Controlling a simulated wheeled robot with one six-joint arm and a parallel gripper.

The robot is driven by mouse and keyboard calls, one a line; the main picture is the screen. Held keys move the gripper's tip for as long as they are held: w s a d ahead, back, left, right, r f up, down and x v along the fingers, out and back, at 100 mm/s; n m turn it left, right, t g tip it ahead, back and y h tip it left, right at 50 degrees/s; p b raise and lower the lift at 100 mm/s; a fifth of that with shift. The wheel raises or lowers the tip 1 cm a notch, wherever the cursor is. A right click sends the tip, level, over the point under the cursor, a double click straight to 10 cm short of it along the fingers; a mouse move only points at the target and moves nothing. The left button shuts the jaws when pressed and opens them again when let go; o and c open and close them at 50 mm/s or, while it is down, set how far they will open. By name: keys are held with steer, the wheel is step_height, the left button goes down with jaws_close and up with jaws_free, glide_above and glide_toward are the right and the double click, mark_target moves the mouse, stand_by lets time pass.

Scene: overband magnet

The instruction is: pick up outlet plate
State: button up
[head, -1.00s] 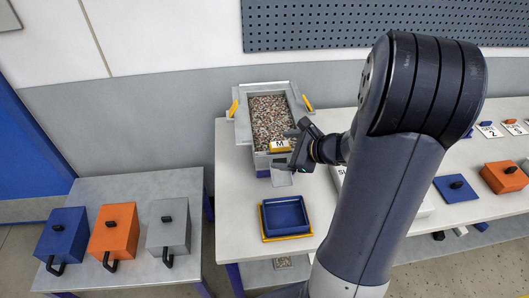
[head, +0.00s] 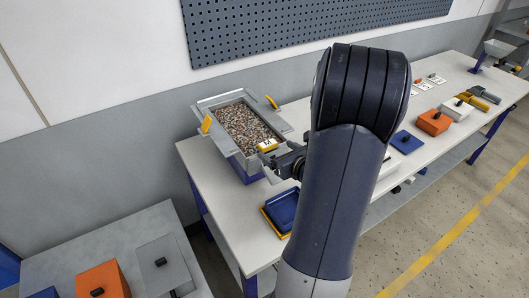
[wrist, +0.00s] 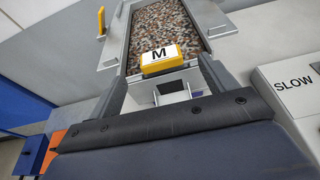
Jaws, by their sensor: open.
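My gripper (head: 279,163) is at the near end of a grey bin (head: 201,107) full of mixed gravel. In the wrist view its two dark fingers (wrist: 163,78) are apart. Between them shows a pale grey outlet part (wrist: 172,86) with a square opening, below a yellow block marked M (wrist: 162,60). The yellow block also shows in the head view (head: 267,145). I cannot tell for sure which grey piece is the outlet plate, or whether the fingers touch it. My arm and gripper hide part of that end in the head view.
A blue tray (head: 283,208) lies just nearer on the white table. Blue and orange lidded boxes (head: 434,122) stand further right. Grey and orange boxes (head: 103,281) stand on the lower left table.

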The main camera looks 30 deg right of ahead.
mark_target(265, 143)
steer(key=shift+p+x, duration=0.35)
steer(key=shift+x, duration=1.55)
steer(key=shift+f+p+x, duration=0.15)
steer(key=shift+p+x, duration=0.25)
steer(key=shift+x, duration=0.8)
steer(key=shift+f+p+x, duration=0.15)
steer(key=shift+p+x, duration=0.2)
steer(key=shift+x, duration=0.85)
steer(key=shift+s, duration=0.15)
steer(key=shift+c, duration=0.2)
steer(key=c, duration=1)
steer(key=shift+r, duration=0.1)
steer(key=shift+c, duration=0.2)
